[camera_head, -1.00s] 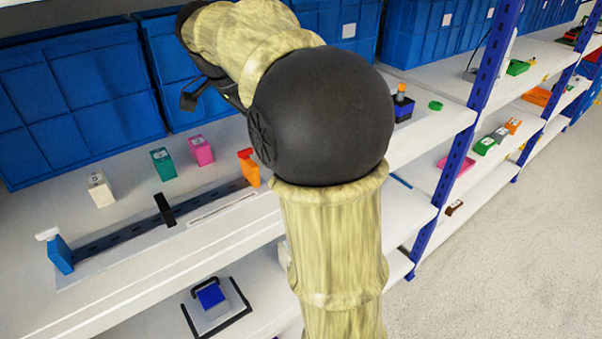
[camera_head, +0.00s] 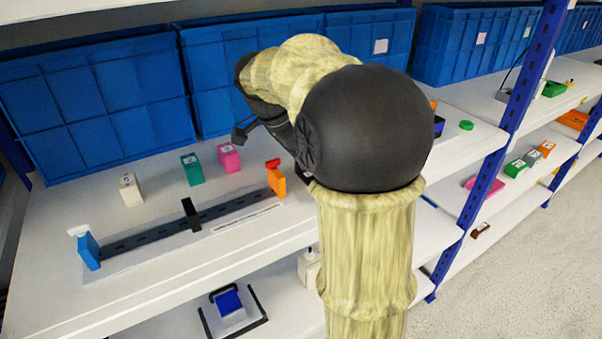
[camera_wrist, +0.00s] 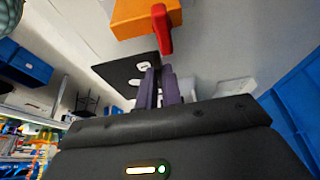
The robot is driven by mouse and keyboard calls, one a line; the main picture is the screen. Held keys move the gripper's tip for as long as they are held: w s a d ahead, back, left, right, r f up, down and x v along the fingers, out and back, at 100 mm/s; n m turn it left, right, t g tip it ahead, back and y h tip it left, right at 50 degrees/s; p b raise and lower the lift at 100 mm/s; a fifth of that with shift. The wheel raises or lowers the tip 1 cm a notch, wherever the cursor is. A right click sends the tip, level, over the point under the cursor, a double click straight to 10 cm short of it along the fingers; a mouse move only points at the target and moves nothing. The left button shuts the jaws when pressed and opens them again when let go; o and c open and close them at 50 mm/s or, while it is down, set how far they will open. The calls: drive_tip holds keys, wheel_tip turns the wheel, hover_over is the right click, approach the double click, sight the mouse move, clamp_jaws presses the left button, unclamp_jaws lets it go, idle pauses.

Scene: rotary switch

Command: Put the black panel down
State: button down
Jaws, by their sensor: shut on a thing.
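In the wrist view a flat black panel (camera_wrist: 118,74) with pale oval openings lies at my fingertips. My gripper (camera_wrist: 157,72) has its two dark fingers close together, shut on the panel's near edge. The panel reaches out to the left of the fingers. An orange block (camera_wrist: 140,17) with a red lever stands close beyond the fingertips.
On the shelf (camera_head: 60,300), a dark slotted strip (camera_head: 150,237) runs between a blue block (camera_head: 89,250) and an orange block (camera_head: 276,182). A black upright piece (camera_head: 190,214) stands on it. White (camera_head: 130,190), teal (camera_head: 192,169) and pink (camera_head: 229,157) blocks stand behind. Blue bins (camera_head: 90,100) close the back.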

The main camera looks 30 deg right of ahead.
drive_tip(key=shift+f, duration=1.8)
drive_tip(key=shift+f+b, duration=0.15)
drive_tip(key=shift+b, duration=0.25)
drive_tip(key=c, duration=1.6)
unclamp_jaws()
drive_tip(key=shift+o, duration=0.2)
drive_tip(key=p+v, duration=0.2)
drive_tip(key=v, duration=1)
